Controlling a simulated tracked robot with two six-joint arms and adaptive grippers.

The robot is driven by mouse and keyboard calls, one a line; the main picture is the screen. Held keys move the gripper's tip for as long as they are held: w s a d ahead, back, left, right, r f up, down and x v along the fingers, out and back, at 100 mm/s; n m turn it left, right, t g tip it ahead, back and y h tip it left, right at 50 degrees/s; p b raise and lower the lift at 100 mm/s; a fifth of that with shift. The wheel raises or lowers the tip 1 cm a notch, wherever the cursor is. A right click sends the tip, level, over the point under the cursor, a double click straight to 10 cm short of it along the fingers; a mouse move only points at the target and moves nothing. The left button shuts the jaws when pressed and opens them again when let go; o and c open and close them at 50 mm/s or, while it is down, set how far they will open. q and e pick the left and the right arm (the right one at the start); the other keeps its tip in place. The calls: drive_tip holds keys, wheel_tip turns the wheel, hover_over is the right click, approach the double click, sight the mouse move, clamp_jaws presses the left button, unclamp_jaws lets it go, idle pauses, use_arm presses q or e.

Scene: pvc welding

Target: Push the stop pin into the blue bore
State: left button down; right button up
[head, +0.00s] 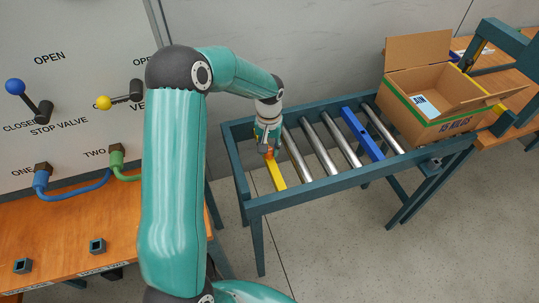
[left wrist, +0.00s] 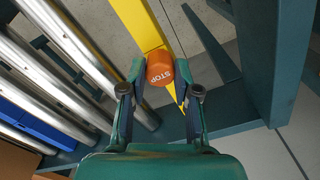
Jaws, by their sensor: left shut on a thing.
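The stop pin (left wrist: 160,70) is orange with a round cap marked STOP in the left wrist view. My left gripper (left wrist: 160,88) is shut on it, one finger on each side. In the head view, the pin (head: 269,154) shows small and orange under my left gripper (head: 268,147), at the yellow crossbar (head: 278,178). Whether the pin sits in the yellow bar or just above it, I cannot tell. The blue crossbar (head: 362,134) lies farther right among the rollers. My right gripper is not in view.
The roller conveyor (head: 322,185) has a dark teal frame and several steel rollers. An open cardboard box (head: 425,95) stands at its right end. At left are a wooden bench (head: 150,240) and a panel with valve levers and hoses. My left arm hides part of the panel.

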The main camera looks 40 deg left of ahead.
use_arm(q)
drive_tip(key=shift+w+r, duration=0.1)
drive_tip(key=shift+r, duration=0.55)
drive_tip(key=shift+r+p, duration=1.25)
drive_tip(key=shift+r, duration=0.55)
